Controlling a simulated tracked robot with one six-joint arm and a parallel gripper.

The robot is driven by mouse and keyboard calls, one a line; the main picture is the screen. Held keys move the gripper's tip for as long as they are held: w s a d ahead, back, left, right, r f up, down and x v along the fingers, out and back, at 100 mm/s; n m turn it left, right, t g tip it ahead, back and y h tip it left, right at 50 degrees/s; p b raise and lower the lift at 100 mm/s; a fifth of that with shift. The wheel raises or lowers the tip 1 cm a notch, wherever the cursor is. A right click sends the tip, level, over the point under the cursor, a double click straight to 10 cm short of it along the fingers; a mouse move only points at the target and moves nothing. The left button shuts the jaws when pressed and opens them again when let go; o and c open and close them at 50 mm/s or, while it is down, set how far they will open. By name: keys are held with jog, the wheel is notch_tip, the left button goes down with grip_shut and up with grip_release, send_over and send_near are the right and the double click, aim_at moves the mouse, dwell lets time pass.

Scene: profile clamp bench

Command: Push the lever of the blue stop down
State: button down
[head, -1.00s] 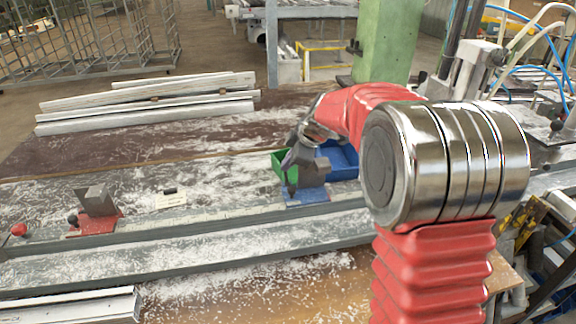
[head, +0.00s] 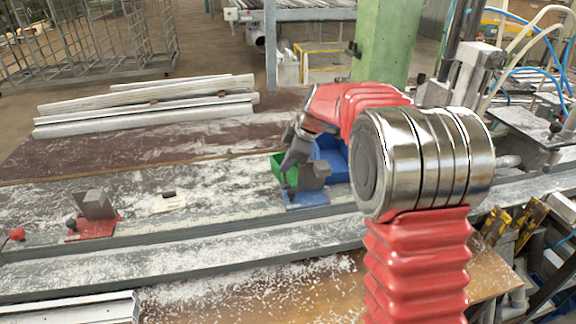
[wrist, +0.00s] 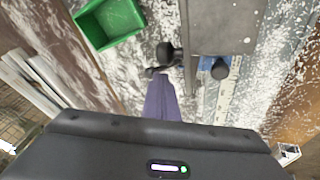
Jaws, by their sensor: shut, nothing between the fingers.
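The blue stop (head: 306,199) stands on the bench rail, with a grey block (head: 314,174) on its blue base. In the wrist view, the grey block (wrist: 222,26) is at the top, and a blue part (wrist: 206,66) shows below it. The stop's lever has a dark knob (wrist: 165,52) on the block's left side. My gripper (head: 288,180) is shut and empty, pointing down beside the block's left side. Its fingers (wrist: 163,98) end close to the knob; I cannot tell whether they touch. The lever's angle is unclear.
A green bin (head: 280,166) and a blue bin (head: 330,152) stand just behind the stop. A red stop (head: 92,228) with its own block is farther left on the rail. White profiles (head: 150,107) lie at the back left. Shavings cover the bench.

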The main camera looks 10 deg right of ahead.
jog(key=w+g, duration=0.1)
jog(key=w+f+g, duration=0.1)
jog(key=g, duration=0.1)
jog(key=shift+w+a, duration=0.1)
jog(key=shift+w, duration=0.05)
jog(key=shift+w+f, duration=0.5)
jog(key=shift+w, duration=0.3)
jog(key=shift+w+f, duration=0.7)
jog(key=shift+f, duration=0.1)
